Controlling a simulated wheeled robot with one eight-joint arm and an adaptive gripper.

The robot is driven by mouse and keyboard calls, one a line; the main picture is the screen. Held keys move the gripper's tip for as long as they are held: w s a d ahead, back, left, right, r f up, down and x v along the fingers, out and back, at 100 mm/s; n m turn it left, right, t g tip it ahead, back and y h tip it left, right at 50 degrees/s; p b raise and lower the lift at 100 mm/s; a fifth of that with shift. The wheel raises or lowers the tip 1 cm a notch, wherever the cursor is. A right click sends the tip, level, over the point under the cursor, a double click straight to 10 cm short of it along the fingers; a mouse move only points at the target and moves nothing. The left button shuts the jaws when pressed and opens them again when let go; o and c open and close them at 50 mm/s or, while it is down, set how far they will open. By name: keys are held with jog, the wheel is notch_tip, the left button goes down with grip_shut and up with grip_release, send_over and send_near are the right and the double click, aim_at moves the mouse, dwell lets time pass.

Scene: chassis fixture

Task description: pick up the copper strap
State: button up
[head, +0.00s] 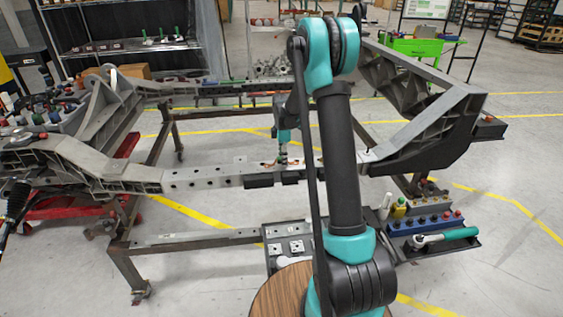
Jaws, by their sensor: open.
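A small copper-coloured piece, which looks like the copper strap (268,164), lies on top of the near grey chassis rail (205,176) in the head view. My gripper (283,161) points down at the rail, right at the copper piece. It is small in the picture, and I cannot tell whether its fingers touch the strap. The jaws are open. Part of the rail to the right is hidden behind my arm, and part of the strap may be hidden by the gripper.
The chassis frame stands on a steel stand (190,240). A blue socket tray (425,222) and a ratchet with a teal handle (447,236) lie at the lower right. A green cart (420,46) and a shelf (130,48) stand behind. Open floor lies around the stand.

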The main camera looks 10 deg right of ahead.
jog(key=shift+f, duration=0.1)
jog(key=shift+c, duration=0.3)
grip_shut()
notch_tip(320, 180, up, 20)
dwell(0.8)
jog(key=shift+r, duration=2.25)
